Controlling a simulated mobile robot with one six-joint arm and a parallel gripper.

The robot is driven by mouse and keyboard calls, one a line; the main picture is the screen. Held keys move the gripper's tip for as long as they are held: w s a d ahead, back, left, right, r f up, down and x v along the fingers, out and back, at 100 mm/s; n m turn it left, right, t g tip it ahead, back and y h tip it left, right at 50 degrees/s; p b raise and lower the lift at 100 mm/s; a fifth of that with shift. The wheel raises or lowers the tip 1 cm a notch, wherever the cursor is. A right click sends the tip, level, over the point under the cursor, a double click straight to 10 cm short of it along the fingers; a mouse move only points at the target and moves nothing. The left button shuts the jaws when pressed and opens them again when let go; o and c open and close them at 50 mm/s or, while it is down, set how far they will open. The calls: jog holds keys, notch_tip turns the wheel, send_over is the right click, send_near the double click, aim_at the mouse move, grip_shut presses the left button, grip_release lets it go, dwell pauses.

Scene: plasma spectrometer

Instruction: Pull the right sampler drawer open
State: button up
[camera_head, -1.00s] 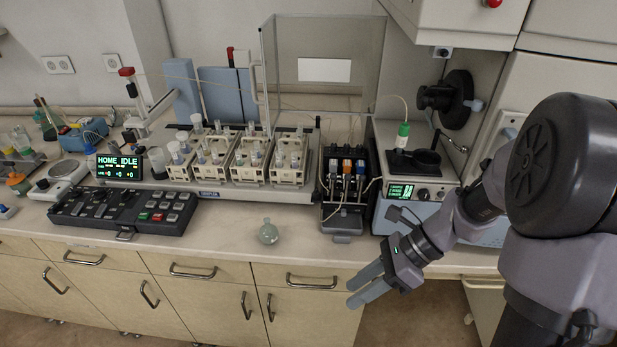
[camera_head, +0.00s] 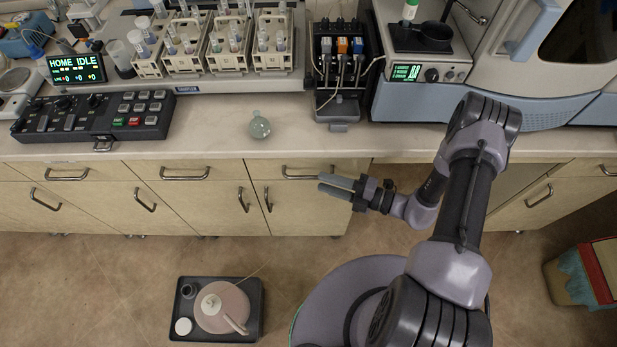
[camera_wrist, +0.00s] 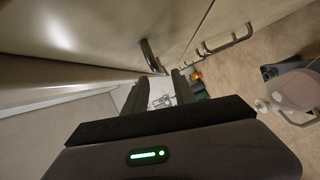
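The right sampler drawer (camera_head: 272,168) is a pale wood front under the bench and looks shut, flush with its neighbours. Its dark bar handle (camera_head: 300,177) runs level across the front. My gripper (camera_head: 324,182) is at the right end of this handle, pointing left, with its two grey fingers apart. In the wrist view the fingers (camera_wrist: 160,88) are also apart with nothing held between them. A dark bar handle (camera_wrist: 150,56) shows just beyond the fingertips there; I cannot tell whether they touch it.
More drawers and cupboard doors with bar handles (camera_head: 185,174) lie to the left. A round flask (camera_head: 259,126) stands on the bench above. A black tray (camera_head: 253,322) with a bottle is on the floor. A bin (camera_head: 570,278) stands at right.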

aim_at(308, 177)
jog(key=b+x, duration=0.1)
jog(key=x, duration=0.5)
jog(key=shift+c, duration=0.4)
grip_shut()
dwell(0.9)
